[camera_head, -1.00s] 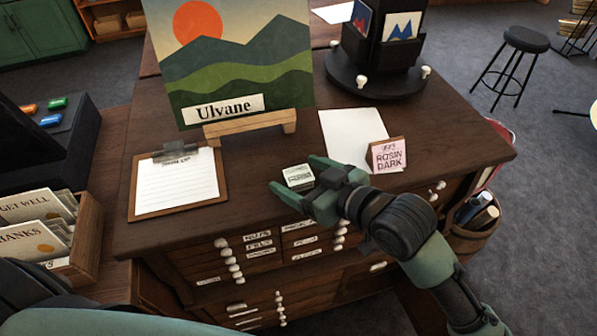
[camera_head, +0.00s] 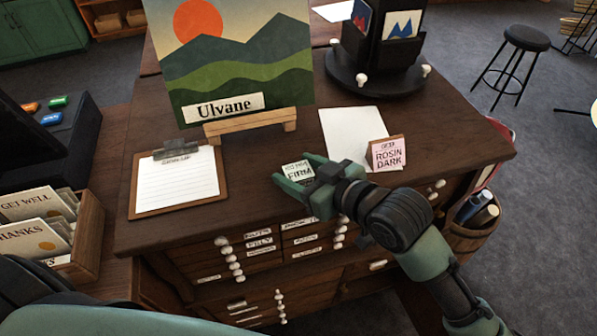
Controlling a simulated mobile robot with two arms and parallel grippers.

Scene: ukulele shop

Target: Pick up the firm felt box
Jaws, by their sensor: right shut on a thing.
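The firm felt box (camera_head: 298,170) is small and pale, with dark green lettering on its label that reads "FIRM". It is at the front middle of the dark wooden counter in the head view. My right gripper (camera_head: 294,171) reaches in from the lower right, with its green fingers on either side of the box and shut on it. The fingers and palm hide part of the box. I cannot clearly tell whether it is clear of the counter top. My left gripper is not in view.
A rosin card (camera_head: 388,153) and white paper (camera_head: 350,135) are right of the box. A clipboard (camera_head: 150,211) lies left. A landscape picture (camera_head: 240,65) on a small easel and a dark rotating stand (camera_head: 375,80) are behind. Drawers with white knobs line the counter front.

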